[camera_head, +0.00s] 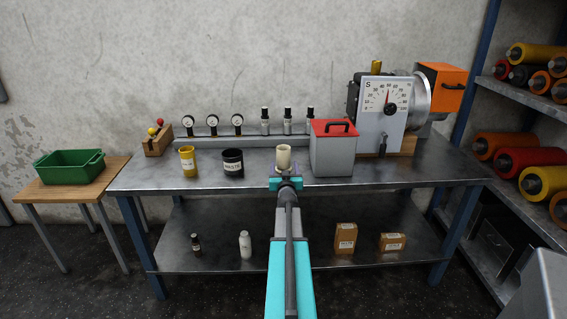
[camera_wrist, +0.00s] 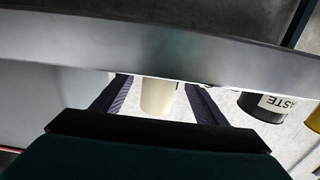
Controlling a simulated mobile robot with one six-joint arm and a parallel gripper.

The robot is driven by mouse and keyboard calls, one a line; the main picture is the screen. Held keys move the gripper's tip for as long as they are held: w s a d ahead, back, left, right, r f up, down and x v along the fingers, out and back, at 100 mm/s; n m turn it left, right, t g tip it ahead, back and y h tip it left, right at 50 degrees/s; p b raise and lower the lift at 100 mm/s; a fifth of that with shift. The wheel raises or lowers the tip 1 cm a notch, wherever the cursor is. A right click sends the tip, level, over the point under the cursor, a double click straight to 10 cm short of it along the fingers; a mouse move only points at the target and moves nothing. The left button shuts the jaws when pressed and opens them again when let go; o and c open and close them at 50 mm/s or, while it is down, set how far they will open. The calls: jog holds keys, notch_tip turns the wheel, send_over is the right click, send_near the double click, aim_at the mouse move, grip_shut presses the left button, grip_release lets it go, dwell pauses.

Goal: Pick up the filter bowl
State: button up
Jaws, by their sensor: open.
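A cream cylinder, which looks like the filter bowl (camera_head: 283,154), stands upright on the metal bench, left of the red-lidded box. It also shows in the wrist view (camera_wrist: 157,97), where the picture is upside down. My gripper (camera_head: 285,172) is at the bowl's near side, low over the bench. In the wrist view its dark fingers (camera_wrist: 157,104) are open, one on each side of the bowl, with a gap visible at both sides. I cannot tell how deep the bowl sits between them. Its lower part is hidden behind my gripper in the head view.
A black waste pot (camera_head: 233,163) and a yellow cup (camera_head: 188,161) stand to the left. A grey box with a red lid (camera_head: 333,150) stands close on the right. Gauges (camera_head: 212,122) line the back. A dial machine (camera_head: 384,108) stands farther right.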

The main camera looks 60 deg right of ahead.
aim_at(284, 154)
jog(key=shift+x, duration=1.35)
jog(key=shift+c, duration=0.2)
jog(key=c, duration=1.5)
jog(key=shift+r, duration=0.2)
jog(key=shift+c, duration=0.2)
jog(key=shift+r+p, duration=0.3)
jog(key=shift+r, duration=2.2)
jog(key=shift+r+p, duration=0.85)
jog(key=shift+r, duration=1.45)
